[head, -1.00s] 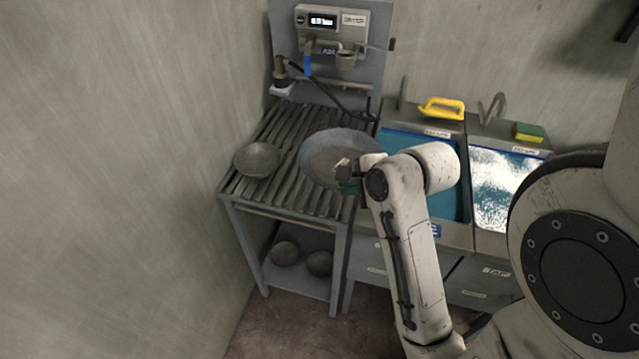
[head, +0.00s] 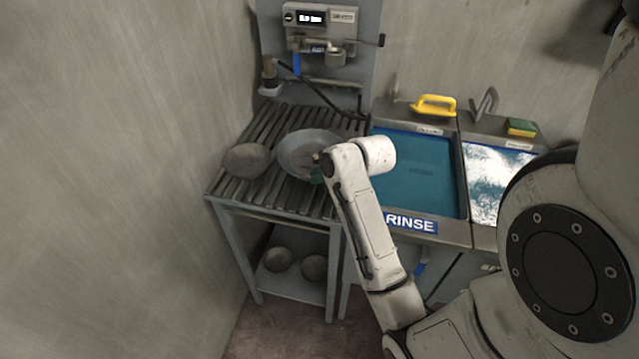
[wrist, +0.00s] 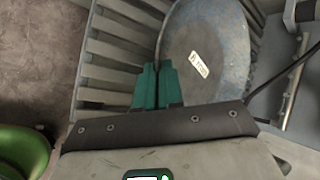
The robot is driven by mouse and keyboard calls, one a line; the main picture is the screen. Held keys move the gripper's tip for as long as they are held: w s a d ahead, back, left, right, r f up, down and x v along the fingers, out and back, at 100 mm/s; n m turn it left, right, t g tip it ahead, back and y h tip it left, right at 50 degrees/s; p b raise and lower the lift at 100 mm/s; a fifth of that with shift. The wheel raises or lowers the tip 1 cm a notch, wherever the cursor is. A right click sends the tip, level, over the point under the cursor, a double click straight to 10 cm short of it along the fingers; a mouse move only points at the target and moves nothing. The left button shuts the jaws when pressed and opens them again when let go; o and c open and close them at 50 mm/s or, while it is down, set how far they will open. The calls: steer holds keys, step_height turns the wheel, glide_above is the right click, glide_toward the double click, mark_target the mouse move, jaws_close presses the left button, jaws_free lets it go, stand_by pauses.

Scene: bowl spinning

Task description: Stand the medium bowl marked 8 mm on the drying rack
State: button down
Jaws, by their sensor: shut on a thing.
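A wide blue-grey metal bowl (head: 310,150) is over the slatted drying rack (head: 290,204), right of the middle of its top. In the wrist view the bowl (wrist: 209,50) shows a white label whose print is too small to read. My gripper (head: 318,168) is at the bowl's near edge. In the wrist view its green fingers (wrist: 157,84) are shut on the bowl's rim. The bowl is slightly tilted in the head view. I cannot tell whether its underside touches the slats.
A second bowl (head: 247,160) rests on the rack's left side. Two small bowls (head: 278,259) (head: 314,267) sit on the lower shelf. The rinse basin (head: 418,165) and a foamy basin (head: 494,178) lie to the right. A dispenser panel (head: 320,30) stands behind.

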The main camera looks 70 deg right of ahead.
steer(key=shift+f, duration=1.3)
steer(key=c, duration=1.3)
jaws_free()
steer(key=shift+a+f, duration=0.1)
steer(key=shift+o, duration=0.2)
